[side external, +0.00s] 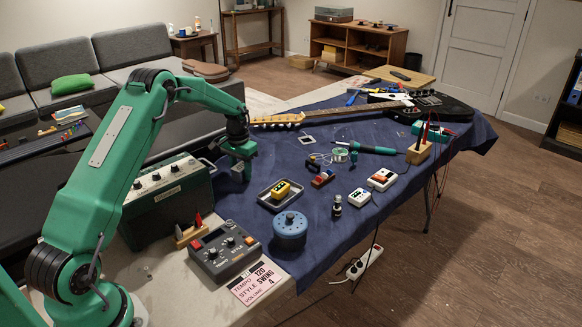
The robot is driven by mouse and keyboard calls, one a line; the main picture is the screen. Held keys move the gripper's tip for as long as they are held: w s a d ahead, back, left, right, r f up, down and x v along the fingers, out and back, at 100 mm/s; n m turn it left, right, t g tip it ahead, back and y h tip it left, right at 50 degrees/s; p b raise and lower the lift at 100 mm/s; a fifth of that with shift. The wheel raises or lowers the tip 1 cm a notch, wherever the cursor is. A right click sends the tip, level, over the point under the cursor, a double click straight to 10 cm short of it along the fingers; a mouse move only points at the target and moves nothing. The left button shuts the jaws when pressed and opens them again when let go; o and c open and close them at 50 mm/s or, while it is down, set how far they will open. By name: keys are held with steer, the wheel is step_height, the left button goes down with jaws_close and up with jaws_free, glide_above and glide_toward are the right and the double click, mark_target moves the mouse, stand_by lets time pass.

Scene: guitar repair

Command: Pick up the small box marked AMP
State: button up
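Several small boxes lie on the blue cloth (330,232), and I cannot read an AMP mark on any of them. A yellow box with dark spots (282,189) sits in a grey tray (267,202). A small red box (323,178) lies right of the tray. A white box with green on top (360,197) and a white box with red on top (382,180) lie further right. My gripper (241,174) points down left of and behind the tray, apart from these boxes. I see nothing in it, but its finger gap is unclear.
A green amplifier (166,200) stands close left of my gripper. A blue round tin (290,229), a dark bottle (337,206) and a grey drum machine (225,250) are near the front.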

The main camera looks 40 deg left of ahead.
mark_target(242, 167)
steer(key=c, duration=0.5)
steer(key=shift+c, duration=0.2)
steer(key=shift+r, duration=0.15)
steer(key=shift+r, duration=0.5)
steer(key=r, duration=0.3)
steer(key=shift+d+r, duration=0.15)
steer(key=shift+d, duration=0.15)
steer(key=s+d+r, duration=0.1)
steer(key=d+r, duration=0.5)
steer(key=d, duration=0.5)
steer(key=shift+r, duration=0.2)
steer(key=shift+s, duration=0.1)
